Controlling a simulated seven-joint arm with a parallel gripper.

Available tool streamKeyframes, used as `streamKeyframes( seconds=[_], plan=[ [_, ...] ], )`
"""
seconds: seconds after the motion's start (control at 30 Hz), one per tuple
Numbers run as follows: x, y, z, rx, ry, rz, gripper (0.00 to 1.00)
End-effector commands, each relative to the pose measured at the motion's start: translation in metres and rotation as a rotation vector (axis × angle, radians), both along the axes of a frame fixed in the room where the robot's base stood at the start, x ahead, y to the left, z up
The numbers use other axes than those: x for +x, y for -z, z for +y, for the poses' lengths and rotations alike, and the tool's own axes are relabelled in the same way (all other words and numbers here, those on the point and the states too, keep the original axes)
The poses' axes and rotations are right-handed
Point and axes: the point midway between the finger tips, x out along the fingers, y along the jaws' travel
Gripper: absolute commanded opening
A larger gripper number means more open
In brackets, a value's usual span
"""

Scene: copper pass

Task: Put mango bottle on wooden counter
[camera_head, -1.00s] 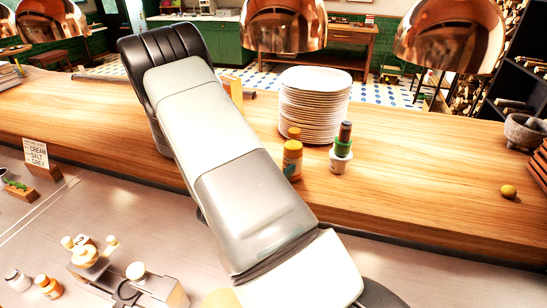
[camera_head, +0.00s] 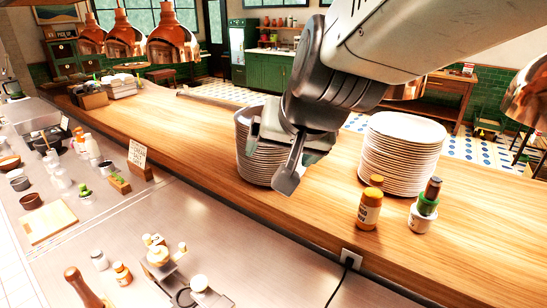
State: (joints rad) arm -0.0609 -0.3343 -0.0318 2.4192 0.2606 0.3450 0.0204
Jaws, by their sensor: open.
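An orange bottle (camera_head: 369,209) with an orange cap and a pale label stands upright on the wooden counter (camera_head: 310,215), in front of the right plate stack. Its label is too small to read, but its colour fits the mango bottle. A smaller orange bottle (camera_head: 122,274) stands on the steel worktop at the lower left; I cannot tell its label either. My gripper (camera_head: 277,160) is open and empty, hanging in front of the left plate stack, well left of the bottle on the wooden counter and apart from it.
A white pot with a green-banded bottle (camera_head: 424,207) stands right of the orange bottle. Plate stacks (camera_head: 402,155) (camera_head: 256,163) stand on the counter. A socket with a cable (camera_head: 351,260) is on its front edge. Copper lamps (camera_head: 172,34) hang above. The counter's left stretch has free room.

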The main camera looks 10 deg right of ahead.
Motion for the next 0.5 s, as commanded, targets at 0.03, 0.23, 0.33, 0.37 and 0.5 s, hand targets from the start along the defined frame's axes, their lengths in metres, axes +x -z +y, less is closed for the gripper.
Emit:
streamKeyframes(
  seconds=[0.03,0.23,0.33,0.37,0.5],
  plan=[
    [-0.025,-0.01,0.0,-0.032,-0.042,0.017,0.92],
    [-0.109,-0.016,-0.012,-0.177,-0.15,0.139,0.92],
    [-0.134,-0.016,-0.019,-0.225,-0.168,0.179,0.92],
    [-0.139,-0.016,-0.02,-0.234,-0.171,0.187,0.92],
    [-0.149,-0.015,-0.024,-0.255,-0.175,0.208,0.92]
  ],
)
